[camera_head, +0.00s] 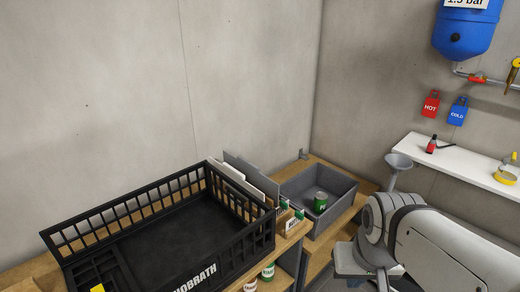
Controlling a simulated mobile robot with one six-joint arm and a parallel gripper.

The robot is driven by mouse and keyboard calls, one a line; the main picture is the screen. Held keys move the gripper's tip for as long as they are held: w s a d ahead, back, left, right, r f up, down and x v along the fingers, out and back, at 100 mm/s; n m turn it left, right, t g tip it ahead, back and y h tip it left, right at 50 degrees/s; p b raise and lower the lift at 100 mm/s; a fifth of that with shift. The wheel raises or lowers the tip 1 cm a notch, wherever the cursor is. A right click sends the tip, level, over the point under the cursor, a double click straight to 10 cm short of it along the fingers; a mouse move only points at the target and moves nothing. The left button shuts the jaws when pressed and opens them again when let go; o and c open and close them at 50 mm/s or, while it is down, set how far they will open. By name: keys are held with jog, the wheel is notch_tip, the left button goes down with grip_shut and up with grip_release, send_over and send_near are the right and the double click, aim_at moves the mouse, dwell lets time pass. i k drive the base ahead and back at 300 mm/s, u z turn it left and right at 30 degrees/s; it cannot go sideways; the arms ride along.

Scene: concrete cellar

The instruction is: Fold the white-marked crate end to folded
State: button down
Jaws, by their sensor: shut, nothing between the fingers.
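A black slatted crate (268,236) with white lettering on its near long wall stands on a wooden bench. Its right end (238,198) stands upright. At the left, a black barred panel (92,270) with a yellow mark lies low inside the crate. I cannot clearly make out a white mark on either end; the crate's near left part is cut off by the frame. My gripper (368,276) is at the lower right, partly in view, shut and empty. It is well to the right of the crate and apart from it.
Grey and white boards (245,173) stand behind the right end. A grey bin (291,191) holding a green can (320,202) sits to the right. Small cans (268,271) stand below the crate's front. A white shelf (466,166) is on the right wall. Concrete walls close the back.

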aim_at(252, 199)
jog(key=u, duration=0.25)
jog(key=i, duration=0.9)
jog(key=u, duration=0.6)
